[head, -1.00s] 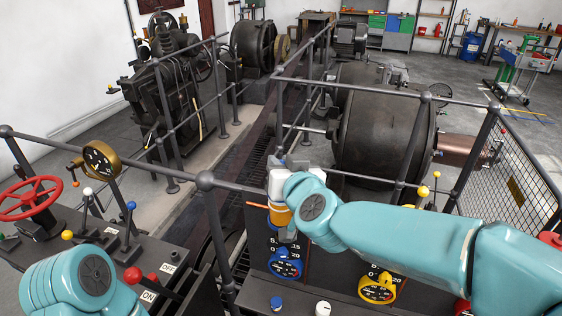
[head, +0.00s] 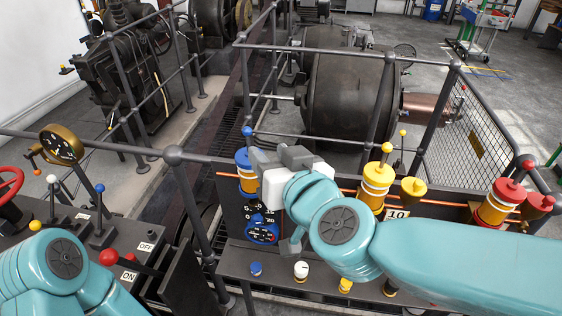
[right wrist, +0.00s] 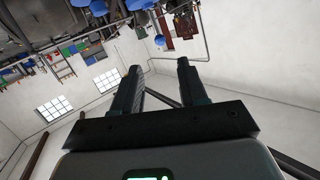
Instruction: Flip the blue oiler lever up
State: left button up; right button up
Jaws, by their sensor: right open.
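The blue oiler (head: 246,168) stands on the copper pipe at the left end of the oiler row, with a blue cap and an amber body. A blue ball knob (head: 247,131) shows just above its cap. The stem under the knob is small, so I cannot tell its exact tilt. My right gripper (head: 280,158) is open, close to the right side of the blue oiler; I cannot tell if they touch. Its fingers show empty in the right wrist view (right wrist: 158,68). My left arm is at the lower left, its gripper out of frame.
A yellow oiler (head: 374,186) and a red oiler (head: 499,203) stand further right along the same pipe. A blue gauge (head: 262,229) is below the blue oiler. A railing (head: 352,50) runs behind. Control levers (head: 100,215) and a red handwheel (head: 10,185) are at left.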

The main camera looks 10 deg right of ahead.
jog(key=v, duration=0.3)
jog(key=shift+s+d, duration=0.1)
jog(key=shift+s, duration=0.15)
jog(key=shift+w, duration=0.1)
